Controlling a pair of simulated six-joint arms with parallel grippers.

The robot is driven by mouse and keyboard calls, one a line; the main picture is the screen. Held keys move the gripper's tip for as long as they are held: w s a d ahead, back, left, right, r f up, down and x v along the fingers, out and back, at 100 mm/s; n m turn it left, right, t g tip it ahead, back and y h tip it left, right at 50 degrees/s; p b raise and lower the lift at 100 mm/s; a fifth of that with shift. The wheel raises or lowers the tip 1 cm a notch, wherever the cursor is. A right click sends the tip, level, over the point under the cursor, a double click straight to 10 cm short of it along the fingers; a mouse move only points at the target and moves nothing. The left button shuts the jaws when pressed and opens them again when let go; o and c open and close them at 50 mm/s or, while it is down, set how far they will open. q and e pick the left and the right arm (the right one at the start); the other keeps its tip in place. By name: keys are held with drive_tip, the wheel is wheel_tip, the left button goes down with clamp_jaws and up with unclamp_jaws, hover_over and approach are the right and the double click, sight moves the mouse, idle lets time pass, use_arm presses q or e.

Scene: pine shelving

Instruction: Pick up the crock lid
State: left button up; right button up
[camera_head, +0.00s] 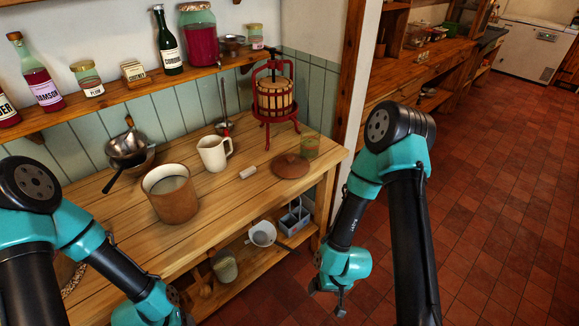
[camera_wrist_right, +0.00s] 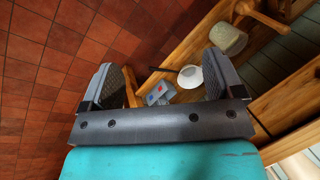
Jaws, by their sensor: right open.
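The crock lid (camera_head: 291,165), a reddish-brown disc with a small knob, lies on the right part of the wooden table. The brown open crock (camera_head: 172,203) stands upright to its left. My right gripper (camera_head: 327,295) hangs low beyond the table's right end, below and apart from the lid. In the right wrist view it (camera_wrist_right: 166,78) is open and empty, facing the floor and lower shelf; the lid is not seen there. My left arm enters at lower left in the head view, but its gripper is outside the frame.
The lower shelf holds a white pan (camera_head: 262,233). The table's front middle is clear.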

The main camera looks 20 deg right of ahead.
idle(0.4)
drive_tip(key=c, duration=0.5)
drive_tip(key=shift+w, duration=0.1)
